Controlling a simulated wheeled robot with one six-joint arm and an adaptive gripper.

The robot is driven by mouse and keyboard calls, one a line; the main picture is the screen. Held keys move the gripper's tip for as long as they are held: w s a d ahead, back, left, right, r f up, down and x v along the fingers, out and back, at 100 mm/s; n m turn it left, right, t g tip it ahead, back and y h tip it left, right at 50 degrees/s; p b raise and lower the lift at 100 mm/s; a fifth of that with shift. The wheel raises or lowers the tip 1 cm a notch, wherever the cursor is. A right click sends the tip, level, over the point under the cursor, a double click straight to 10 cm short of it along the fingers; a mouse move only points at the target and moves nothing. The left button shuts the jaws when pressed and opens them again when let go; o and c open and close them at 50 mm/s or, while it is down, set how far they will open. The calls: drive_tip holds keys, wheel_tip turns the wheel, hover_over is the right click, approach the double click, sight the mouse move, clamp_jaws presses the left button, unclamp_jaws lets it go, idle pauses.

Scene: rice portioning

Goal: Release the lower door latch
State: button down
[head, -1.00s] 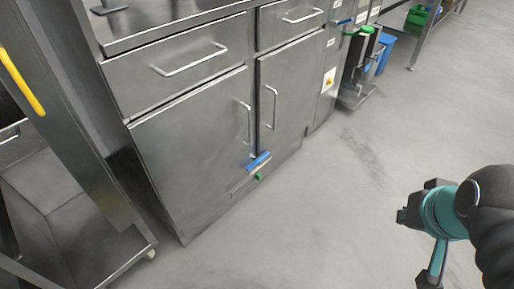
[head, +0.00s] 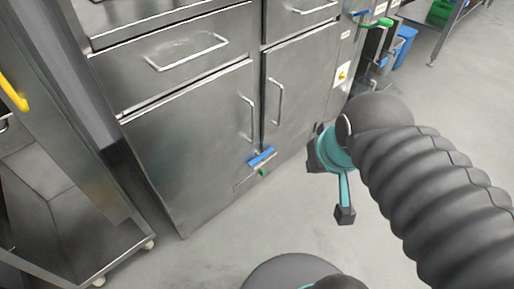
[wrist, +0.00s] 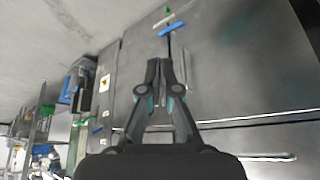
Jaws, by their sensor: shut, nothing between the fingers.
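The lower door latch is a blue bar (head: 262,157) low on the steel cabinet front, near the seam between the two doors, with a small green piece (head: 262,172) below it. In the wrist view the blue bar (wrist: 174,29) and green piece (wrist: 168,10) show at the top, beyond my fingertips. My gripper (wrist: 160,64) is shut and empty, pointing towards the latch but apart from it. In the head view my gripper (head: 316,150) is to the right of the latch; its fingers are hard to make out there.
The cabinet doors (head: 200,140) are closed and carry upright bar handles. A steel rack (head: 100,150) with a yellow handle (head: 14,92) stands at the left. Blue and green bins (head: 404,45) are at the far right. The floor before the cabinet is clear.

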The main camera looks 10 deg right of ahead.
drive_tip(key=w+d+f+n+t+h, duration=0.1)
drive_tip(key=w+d+f, duration=0.15)
drive_tip(key=w, duration=0.65)
drive_tip(key=w+d+f+t+h, duration=0.15)
drive_tip(key=w+d, duration=0.25)
drive_tip(key=w, duration=0.4)
drive_tip(key=w+d+f+n+t, duration=0.1)
drive_tip(key=w+d+f, duration=0.15)
drive_tip(key=w, duration=0.65)
drive_tip(key=w+f+n+y+b, duration=0.1)
drive_tip(key=w+f+n+y, duration=0.2)
drive_tip(key=w+f, duration=0.6)
drive_tip(key=a+f+n+g+y, duration=0.1)
drive_tip(key=a+f+y, duration=0.1)
drive_tip(key=f, duration=0.5)
drive_tip(key=a+f+n+g+y, duration=0.1)
drive_tip(key=a+f+y, duration=0.1)
drive_tip(key=f, duration=0.5)
drive_tip(key=shift+s+a+f+y, duration=0.2)
drive_tip(key=shift+s+f+y, duration=0.05)
drive_tip(key=shift+s+y, duration=0.15)
